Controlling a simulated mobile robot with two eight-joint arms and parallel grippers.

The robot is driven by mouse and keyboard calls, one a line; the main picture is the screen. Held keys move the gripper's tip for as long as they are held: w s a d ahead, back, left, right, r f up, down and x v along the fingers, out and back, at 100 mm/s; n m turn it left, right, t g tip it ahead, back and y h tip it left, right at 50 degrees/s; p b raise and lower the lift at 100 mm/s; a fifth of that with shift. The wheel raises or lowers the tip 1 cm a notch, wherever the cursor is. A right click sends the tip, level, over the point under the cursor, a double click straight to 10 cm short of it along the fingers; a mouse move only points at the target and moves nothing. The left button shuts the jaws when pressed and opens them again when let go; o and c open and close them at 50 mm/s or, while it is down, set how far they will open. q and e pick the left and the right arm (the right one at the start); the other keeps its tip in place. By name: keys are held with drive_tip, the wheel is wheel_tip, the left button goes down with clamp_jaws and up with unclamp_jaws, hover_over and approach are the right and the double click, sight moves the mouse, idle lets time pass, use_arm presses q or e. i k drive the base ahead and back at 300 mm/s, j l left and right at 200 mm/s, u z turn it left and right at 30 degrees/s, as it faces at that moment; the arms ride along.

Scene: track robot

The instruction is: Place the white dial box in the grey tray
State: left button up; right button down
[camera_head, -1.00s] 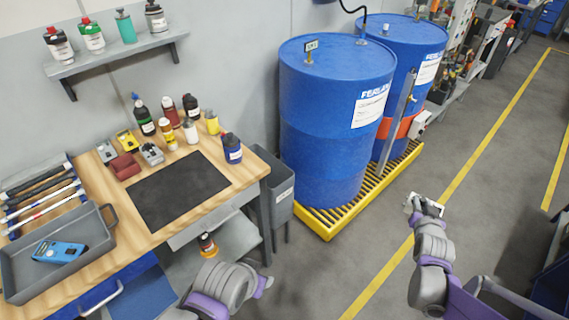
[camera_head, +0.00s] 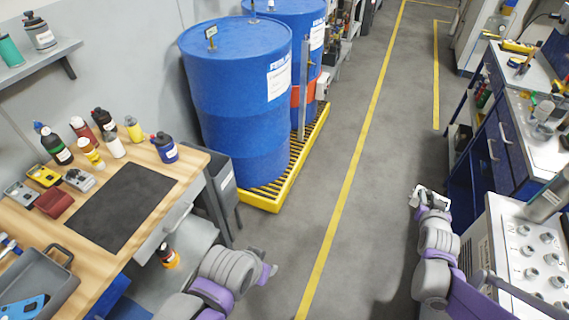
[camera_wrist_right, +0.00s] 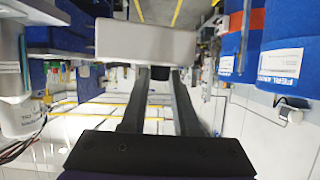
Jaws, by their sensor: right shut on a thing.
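The white dial box (camera_wrist_right: 145,40) is in my right gripper (camera_wrist_right: 155,72), held across the far ends of the dark fingers in the right wrist view; no dial shows on the side I see. In the head view the right gripper (camera_head: 430,197) is over the aisle at lower right, with the small white box (camera_head: 424,190) at its tip. The grey tray (camera_head: 62,286) is on the wooden bench at the lower left, partly cut off, with a blue device in it. My left arm's end (camera_head: 266,272) is low beside the bench; its fingers are not clear.
The wooden bench (camera_head: 182,163) bears a black mat, bottles and small boxes. Blue drums (camera_head: 240,100) stand on a yellow pallet (camera_head: 262,200). A white panel with knobs (camera_head: 528,262) and a blue-drawer bench (camera_head: 498,150) are at the right. The aisle floor between is free.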

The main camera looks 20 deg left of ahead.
sight(33, 289)
drive_tip(key=k+j, duration=0.1)
drive_tip(key=k, duration=0.35)
drive_tip(key=k+j, duration=0.1)
drive_tip(key=k, duration=0.35)
drive_tip(key=k+z, duration=0.3)
drive_tip(key=k, duration=0.55)
drive_tip(key=k+z, duration=0.25)
drive_tip(key=k, duration=0.2)
drive_tip(key=k+z, duration=0.25)
drive_tip(key=k, duration=0.15)
drive_tip(key=u, duration=0.35)
drive_tip(key=k+u, duration=0.15)
drive_tip(key=u, duration=0.25)
drive_tip(key=j+u, duration=0.1)
drive_tip(key=u, duration=1.75)
drive_tip(key=i+u, duration=0.2)
drive_tip(key=u, duration=0.45)
drive_tip(key=i+l, duration=0.55)
drive_tip(key=l, duration=0.2)
